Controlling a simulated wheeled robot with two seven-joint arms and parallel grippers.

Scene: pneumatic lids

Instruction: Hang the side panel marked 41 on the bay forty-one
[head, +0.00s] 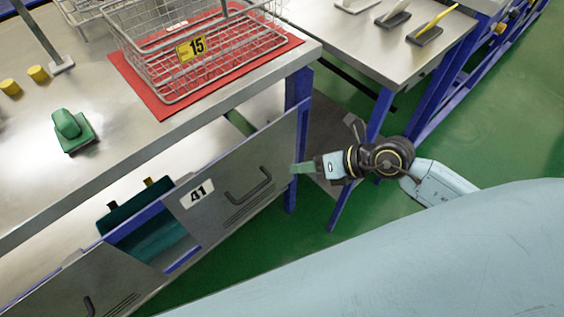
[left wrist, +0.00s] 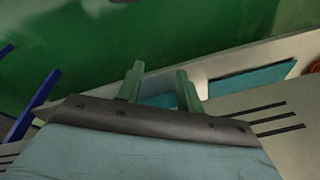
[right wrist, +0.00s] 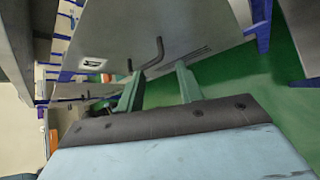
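The grey side panel marked 41 (head: 226,168) is upright along the front of the near bench, with a dark bar handle (head: 250,187) and slots. Its label and handle also show in the right wrist view, on the panel (right wrist: 115,35). I cannot tell whether it is hooked on. My right gripper (head: 294,168) is at the panel's right end; its green fingers (right wrist: 158,72) are apart, with the handle just beyond their tips and nothing clearly between them. My left gripper (left wrist: 160,75) shows only in its wrist view, open and empty, near a slotted grey panel (left wrist: 260,118).
Left of the panel is an opening with a teal bin (head: 150,232), then another grey panel (head: 65,280). The bench top (head: 95,180) holds a wire basket marked 15 (head: 195,50) on a red mat (head: 290,42) and a green tool (head: 72,130). Green floor (head: 270,245) is free in front.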

